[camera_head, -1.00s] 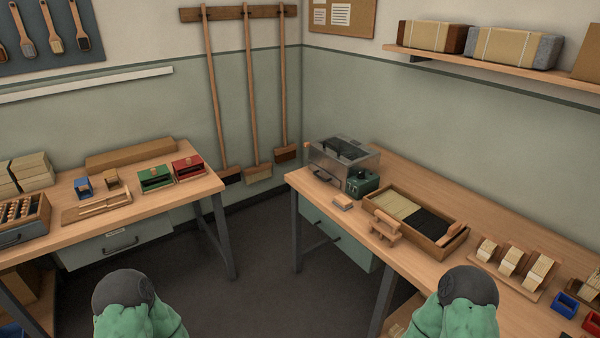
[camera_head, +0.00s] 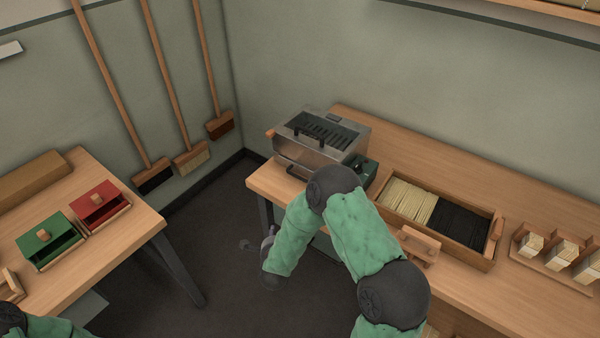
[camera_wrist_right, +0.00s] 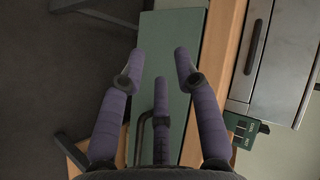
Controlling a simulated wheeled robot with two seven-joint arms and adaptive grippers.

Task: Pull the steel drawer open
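A steel box (camera_head: 318,140) with a dark handle stands on the bench. My left gripper is out of view.
The right bench (camera_head: 262,180) has a dark leg below it. A dark green unit (camera_head: 362,172) and a wooden tray of bristles (camera_head: 468,257) stand along its top. The left bench (camera_head: 130,222) carries green and red boxes. Open floor lies between the benches.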

